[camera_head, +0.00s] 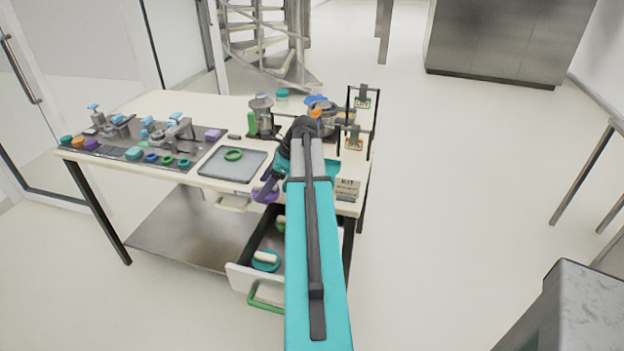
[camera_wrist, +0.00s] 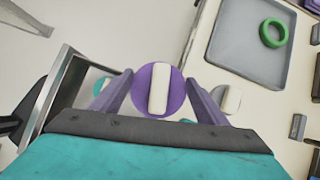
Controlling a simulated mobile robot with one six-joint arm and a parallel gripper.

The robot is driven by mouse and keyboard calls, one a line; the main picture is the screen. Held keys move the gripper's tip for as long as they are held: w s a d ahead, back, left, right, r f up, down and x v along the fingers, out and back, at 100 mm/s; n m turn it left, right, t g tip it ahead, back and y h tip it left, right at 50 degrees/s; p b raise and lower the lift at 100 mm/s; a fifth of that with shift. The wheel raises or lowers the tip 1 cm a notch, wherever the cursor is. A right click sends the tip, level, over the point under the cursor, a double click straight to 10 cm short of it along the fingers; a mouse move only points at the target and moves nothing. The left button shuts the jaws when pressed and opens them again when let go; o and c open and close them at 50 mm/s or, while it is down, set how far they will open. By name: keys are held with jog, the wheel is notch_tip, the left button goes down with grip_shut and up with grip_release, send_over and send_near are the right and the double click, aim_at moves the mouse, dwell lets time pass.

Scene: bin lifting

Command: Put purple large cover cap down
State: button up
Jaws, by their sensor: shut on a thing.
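The purple large cover cap (camera_wrist: 174,103) is a round purple disc with a white bar handle. In the wrist view it sits between the two purple-grey fingers of my gripper (camera_wrist: 159,79), which is shut on it. In the head view the purple cap (camera_head: 266,194) hangs at my gripper (camera_head: 268,184), near the table's front edge and above the open drawer (camera_head: 240,279). My arm hides part of the gripper, the drawer and the table there.
A teal cap (camera_head: 266,267) with a white handle lies in the drawer. A grey tray (camera_head: 215,171) on the table holds a green ring (camera_head: 233,154). Fixtures and small coloured parts crowd the table's left. A grinder-like device (camera_head: 262,115) and wire stands are behind.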

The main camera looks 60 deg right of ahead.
jog(key=s+d+r+m+h+b, duration=0.1)
jog(key=s+d+r+m+b, duration=0.1)
jog(key=s+d, duration=0.7)
jog(key=shift+s+d+r+m+t, duration=0.15)
jog(key=shift+s+d+m+t, duration=0.25)
jog(key=shift+s, duration=0.75)
jog(key=w+d+p, duration=0.1)
jog(key=w+d, duration=0.2)
jog(key=d, duration=0.1)
jog(key=w+d+f+p, duration=0.1)
jog(key=w+d, duration=0.2)
jog(key=d, duration=0.1)
jog(key=w+d+p, duration=0.2)
jog(key=w+d, duration=0.1)
jog(key=d, duration=0.1)
jog(key=shift+w+d+f, duration=0.15)
jog(key=shift+d+f, duration=0.05)
jog(key=shift+d, duration=0.25)
jog(key=shift+f, duration=0.15)
